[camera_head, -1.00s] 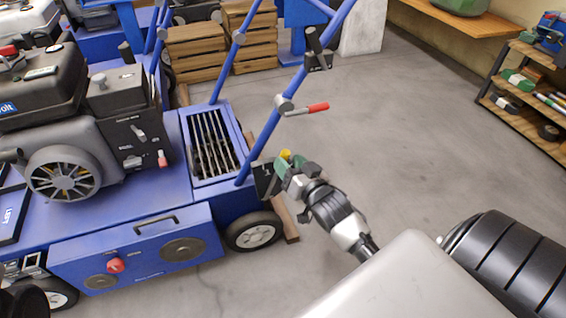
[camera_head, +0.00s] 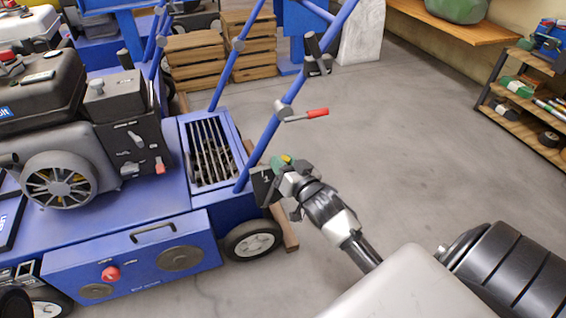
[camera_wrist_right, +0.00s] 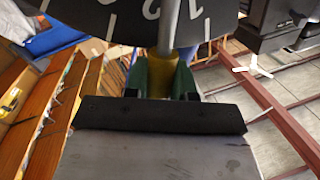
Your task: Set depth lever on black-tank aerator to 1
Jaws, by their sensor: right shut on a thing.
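The blue aerator with the black tank (camera_head: 40,85) fills the left of the head view. Its dark depth plate (camera_head: 262,186) sits at the base of the handle frame, above the rear wheel. My right gripper (camera_head: 283,163) is at this plate, shut on the depth lever's yellow knob (camera_head: 287,159). In the wrist view the green fingertips clasp the yellow knob (camera_wrist_right: 160,78) from both sides. The lever's shaft (camera_wrist_right: 168,28) crosses the numbered dial (camera_wrist_right: 90,18) between the white 2 and 1. The exact tick beneath the shaft is hidden. My left gripper is not in view.
A red-gripped handle (camera_head: 317,112) juts from the blue frame tube above my right gripper. Wooden crates (camera_head: 195,62) stand behind the aerator. A tool shelf (camera_head: 525,110) is at the right. The floor between is clear.

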